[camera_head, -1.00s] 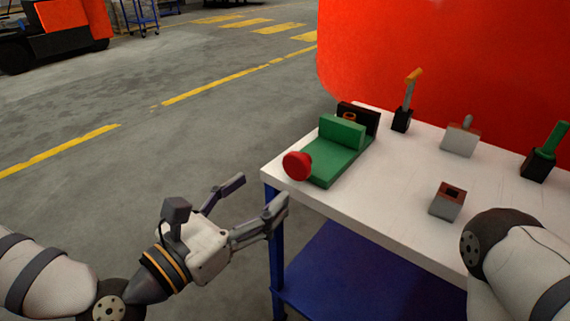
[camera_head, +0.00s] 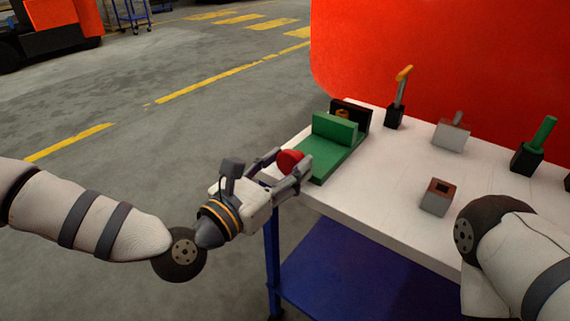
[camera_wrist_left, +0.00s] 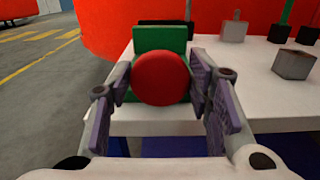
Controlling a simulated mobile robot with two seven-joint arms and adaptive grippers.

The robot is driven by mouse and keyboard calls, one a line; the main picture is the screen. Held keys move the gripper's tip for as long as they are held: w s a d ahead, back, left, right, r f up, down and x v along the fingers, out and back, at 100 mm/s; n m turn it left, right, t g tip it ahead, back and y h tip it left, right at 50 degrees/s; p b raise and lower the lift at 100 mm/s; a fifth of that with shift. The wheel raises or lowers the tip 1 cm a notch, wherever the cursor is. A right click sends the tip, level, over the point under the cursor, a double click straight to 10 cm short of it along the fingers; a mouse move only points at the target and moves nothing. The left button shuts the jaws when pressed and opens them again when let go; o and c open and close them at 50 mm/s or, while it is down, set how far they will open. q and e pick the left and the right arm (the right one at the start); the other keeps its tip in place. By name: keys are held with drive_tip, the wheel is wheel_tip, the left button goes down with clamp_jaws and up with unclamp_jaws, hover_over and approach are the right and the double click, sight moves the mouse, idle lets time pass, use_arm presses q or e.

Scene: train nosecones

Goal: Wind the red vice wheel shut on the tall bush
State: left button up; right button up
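The green vice (camera_head: 336,143) sits on the left end of the white table, with its red wheel (camera_head: 291,160) at the near end. The tall bush (camera_head: 343,113) shows as a small orange-brown top between the green jaw and the dark rear jaw (camera_head: 359,113). My left gripper (camera_head: 283,163) is open with one finger on each side of the wheel. In the left wrist view the red wheel (camera_wrist_left: 160,79) lies between the spread fingers, with gaps to them. The green jaw (camera_wrist_left: 160,37) stands behind it. My right gripper is out of view; only my right arm shows.
The white table (camera_head: 390,190) also holds a grey block with a brown top (camera_head: 438,196), another grey block (camera_head: 452,132), an orange-handled tool in a black holder (camera_head: 395,115) and a green-handled one (camera_head: 527,158). A red wall-like body (camera_head: 440,55) stands behind.

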use_arm(q)
drive_tip(key=shift+m, duration=0.4)
